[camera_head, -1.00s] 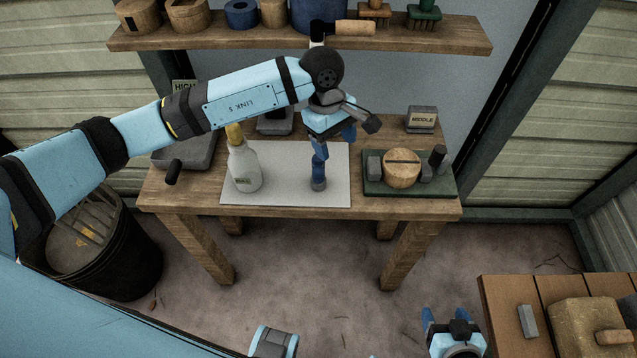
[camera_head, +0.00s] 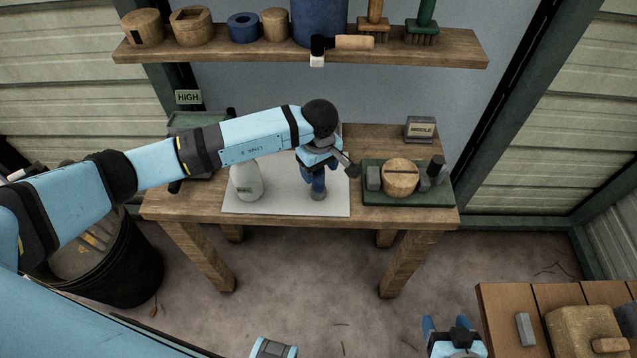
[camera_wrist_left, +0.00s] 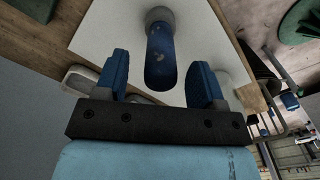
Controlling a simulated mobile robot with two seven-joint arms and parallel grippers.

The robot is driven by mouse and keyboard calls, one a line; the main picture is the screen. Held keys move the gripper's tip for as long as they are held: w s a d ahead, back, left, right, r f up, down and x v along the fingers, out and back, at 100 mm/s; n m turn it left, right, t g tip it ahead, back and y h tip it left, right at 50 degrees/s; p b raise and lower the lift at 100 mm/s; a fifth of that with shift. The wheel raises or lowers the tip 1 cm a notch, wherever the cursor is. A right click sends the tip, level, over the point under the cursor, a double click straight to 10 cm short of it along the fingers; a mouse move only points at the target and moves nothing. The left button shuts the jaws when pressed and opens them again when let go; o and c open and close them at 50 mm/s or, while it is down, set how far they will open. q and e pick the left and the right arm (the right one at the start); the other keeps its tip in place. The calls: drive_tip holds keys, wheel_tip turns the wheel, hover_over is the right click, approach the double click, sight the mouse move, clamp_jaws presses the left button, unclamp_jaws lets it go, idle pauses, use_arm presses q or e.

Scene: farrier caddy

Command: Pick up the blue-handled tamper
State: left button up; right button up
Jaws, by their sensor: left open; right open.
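The blue-handled tamper (camera_head: 319,186) stands upright on the white mat (camera_head: 285,206) on the wooden workbench, with its grey round base on the mat. My left gripper (camera_head: 315,172) is over it from above and hides most of the handle in the head view. In the left wrist view the tamper's blue handle (camera_wrist_left: 160,55) lies between the two blue fingers of the left gripper (camera_wrist_left: 158,70), which is open, with a gap on each side. My right gripper (camera_head: 454,322) is open and empty at the bottom of the head view, away from the bench.
A white spray bottle (camera_head: 246,182) stands on the mat left of the tamper, partly behind my left arm. A green tray (camera_head: 415,198) with a wooden round block (camera_head: 400,176) and several small items is to the right. A shelf (camera_head: 270,54) hangs behind.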

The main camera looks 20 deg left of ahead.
use_arm(q)
drive_tip(key=shift+f, duration=1.45)
clamp_jaws()
drive_tip(key=shift+r, duration=0.15)
wheel_tip(320, 180, up, 20)
drive_tip(key=b, duration=0.2)
drive_tip(key=c, duration=0.6)
unclamp_jaws()
drive_tip(key=shift+c, duration=0.2)
clamp_jaws()
